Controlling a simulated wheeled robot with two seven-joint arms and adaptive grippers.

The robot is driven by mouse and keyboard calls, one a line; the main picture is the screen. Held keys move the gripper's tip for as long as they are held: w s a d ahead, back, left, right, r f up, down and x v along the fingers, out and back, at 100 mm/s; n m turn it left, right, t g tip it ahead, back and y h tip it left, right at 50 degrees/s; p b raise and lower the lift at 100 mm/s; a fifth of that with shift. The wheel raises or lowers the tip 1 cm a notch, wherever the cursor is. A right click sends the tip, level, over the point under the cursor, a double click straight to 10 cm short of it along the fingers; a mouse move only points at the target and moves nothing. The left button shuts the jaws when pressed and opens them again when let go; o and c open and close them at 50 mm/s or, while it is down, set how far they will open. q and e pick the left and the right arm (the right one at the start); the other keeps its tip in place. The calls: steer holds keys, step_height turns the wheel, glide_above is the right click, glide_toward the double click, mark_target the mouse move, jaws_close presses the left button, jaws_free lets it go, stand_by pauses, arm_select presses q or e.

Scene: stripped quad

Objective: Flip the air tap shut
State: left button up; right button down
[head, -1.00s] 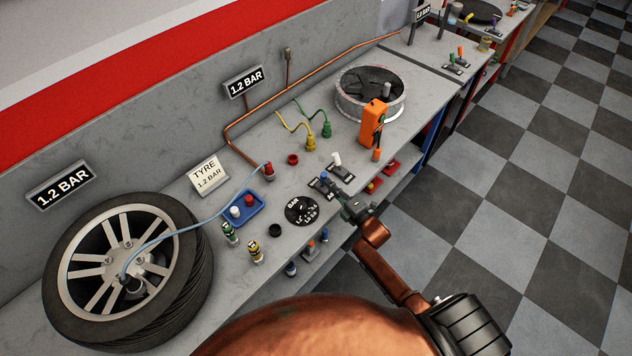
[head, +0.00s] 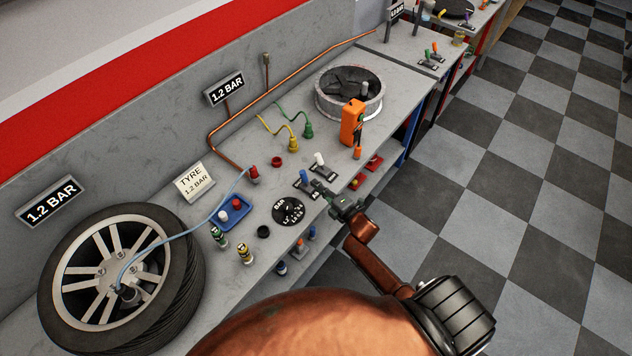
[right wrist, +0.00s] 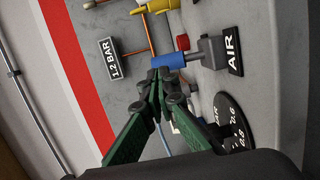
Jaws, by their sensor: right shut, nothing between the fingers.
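The air tap has a blue lever (head: 304,177) on a small dark base on the bench, near its front edge. In the right wrist view the blue lever (right wrist: 170,61) sticks out from a grey block beside a black AIR plate (right wrist: 234,52). My right gripper (head: 317,185) is just to the right of the lever in the head view. In the right wrist view its green fingers (right wrist: 160,76) are shut and empty, with their tips right at the lever. I cannot tell whether they touch it. My left gripper is not in view.
A white lever (head: 319,159) stands just behind the tap. A black BAR dial (head: 288,211) lies to the left, and an orange device (head: 352,122) stands behind. A tyre (head: 120,275) with a blue hose sits at the left. Floor is open at the right.

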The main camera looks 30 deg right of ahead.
arm_select(q)
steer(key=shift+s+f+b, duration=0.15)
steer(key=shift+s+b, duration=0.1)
steer(key=shift+b, duration=0.2)
arm_select(e)
steer(key=s+d+r, duration=0.1)
steer(key=s+r, duration=0.2)
steer(key=s, duration=0.6)
steer(key=shift+s+d, duration=0.15)
steer(key=shift+s, duration=0.1)
